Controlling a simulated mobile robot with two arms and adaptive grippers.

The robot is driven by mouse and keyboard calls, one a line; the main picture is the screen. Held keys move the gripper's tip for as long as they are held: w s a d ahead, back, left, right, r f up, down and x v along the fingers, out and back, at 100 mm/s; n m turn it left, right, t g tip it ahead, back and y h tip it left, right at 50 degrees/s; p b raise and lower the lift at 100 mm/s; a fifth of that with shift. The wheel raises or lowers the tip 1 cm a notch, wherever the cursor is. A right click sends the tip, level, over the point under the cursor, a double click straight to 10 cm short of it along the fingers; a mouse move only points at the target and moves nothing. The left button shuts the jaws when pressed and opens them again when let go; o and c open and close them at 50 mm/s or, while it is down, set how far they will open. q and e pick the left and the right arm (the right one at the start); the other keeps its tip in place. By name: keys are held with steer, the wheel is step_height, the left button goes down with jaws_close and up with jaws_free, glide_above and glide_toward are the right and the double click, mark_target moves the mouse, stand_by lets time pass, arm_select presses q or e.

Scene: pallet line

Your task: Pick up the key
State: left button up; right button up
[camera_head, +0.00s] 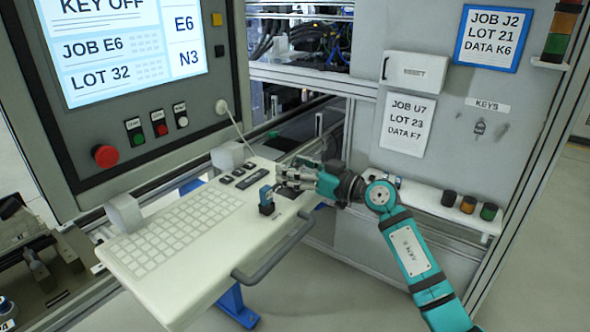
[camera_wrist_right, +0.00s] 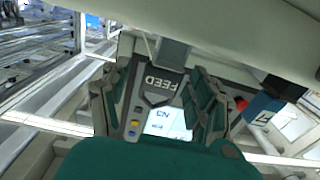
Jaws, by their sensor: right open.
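A small dark key-like shape (camera_head: 479,127) hangs on the grey wall panel under a "KEYS" label, between two small pegs. A blue piece (camera_head: 266,196) stands on a black base on the pale console; I cannot tell whether it is a key with a tag. A blue piece on a dark block, seemingly the same one, shows at the right of the wrist view (camera_wrist_right: 262,108), outside the fingers. My right gripper (camera_head: 288,178) is over the console's right end, just right of the blue piece. In the wrist view its fingers (camera_wrist_right: 160,95) are apart, with nothing between them.
The console (camera_head: 190,275) carries a keyboard, several dark buttons and a front handle (camera_head: 275,250). A large screen (camera_head: 125,45) reading "KEY OFF" stands behind it. A ledge (camera_head: 420,200) with several small cylinders is at the right. A "RESET" box (camera_head: 415,75) sticks out from the panel.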

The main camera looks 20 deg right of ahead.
steer(key=shift+d, duration=0.15)
steer(key=shift+c, duration=0.8)
steer(key=c, duration=1)
steer(key=shift+r, duration=0.15)
